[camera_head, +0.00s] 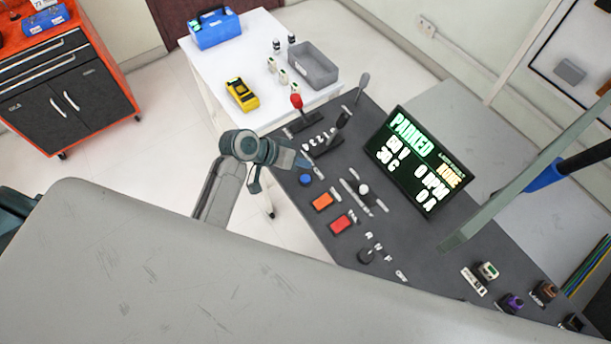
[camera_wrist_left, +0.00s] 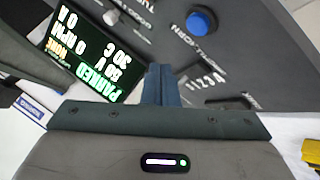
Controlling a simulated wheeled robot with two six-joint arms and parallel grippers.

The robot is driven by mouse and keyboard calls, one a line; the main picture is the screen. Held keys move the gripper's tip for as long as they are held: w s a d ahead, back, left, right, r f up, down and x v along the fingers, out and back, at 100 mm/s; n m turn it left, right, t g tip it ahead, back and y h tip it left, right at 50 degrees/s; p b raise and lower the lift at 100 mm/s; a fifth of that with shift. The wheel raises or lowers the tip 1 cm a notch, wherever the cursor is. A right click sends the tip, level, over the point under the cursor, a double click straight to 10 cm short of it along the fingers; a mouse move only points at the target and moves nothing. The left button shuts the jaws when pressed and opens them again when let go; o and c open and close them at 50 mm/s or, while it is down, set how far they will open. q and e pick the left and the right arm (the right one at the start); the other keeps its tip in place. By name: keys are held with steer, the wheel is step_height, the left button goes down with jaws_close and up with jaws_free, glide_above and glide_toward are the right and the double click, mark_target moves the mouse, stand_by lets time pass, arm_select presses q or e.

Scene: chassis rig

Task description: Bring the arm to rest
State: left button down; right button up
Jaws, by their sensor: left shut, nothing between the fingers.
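My left arm reaches in from the left in the head view. Its gripper (camera_head: 293,160) is over the left edge of the dark control panel (camera_head: 345,275), near the blue button (camera_head: 305,180). In the left wrist view, the gripper's blue-grey fingers (camera_wrist_left: 160,84) are together with nothing between them. The blue button (camera_wrist_left: 202,22) shows beyond and to the right of the fingertips. The lit display (camera_head: 418,161) reads PARKED; it also shows in the left wrist view (camera_wrist_left: 85,52). My right gripper is not in view.
The panel carries a red-knobbed lever (camera_head: 297,101), an orange button (camera_head: 322,202) and a red button (camera_head: 342,223). A white table (camera_head: 203,72) behind holds a yellow meter (camera_head: 242,94), a blue box (camera_head: 216,28) and a grey bin (camera_head: 314,68). A greenish beam (camera_head: 530,178) slants over the panel's right.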

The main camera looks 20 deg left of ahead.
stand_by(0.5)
arm_select(q)
steer(key=s+a+r+y, duration=0.1)
steer(key=s+a+y, duration=0.25)
steer(key=s, duration=0.45)
steer(key=s+a+r+n+g+y, duration=0.1)
steer(key=s+a+y, duration=0.1)
steer(key=s+a, duration=0.35)
steer(key=s+a+r+y, duration=0.2)
steer(key=s+a+y, duration=0.1)
steer(key=s, duration=0.6)
step_height(320, 180, down, 36)
steer(key=a+g+b, duration=0.2)
steer(key=a+b, duration=0.1)
steer(key=b, duration=0.2)
steer(key=s+f+b, duration=0.2)
steer(key=s+f, duration=0.7)
steer(key=f, duration=0.3)
steer(key=s+f+g+b, duration=0.1)
steer(key=s+f+b, duration=0.1)
steer(key=s+f, duration=0.8)
steer(key=shift+a+f+n+b, duration=0.35)
steer(key=shift+f+n+b, duration=0.05)
steer(key=shift+f, duration=0.5)
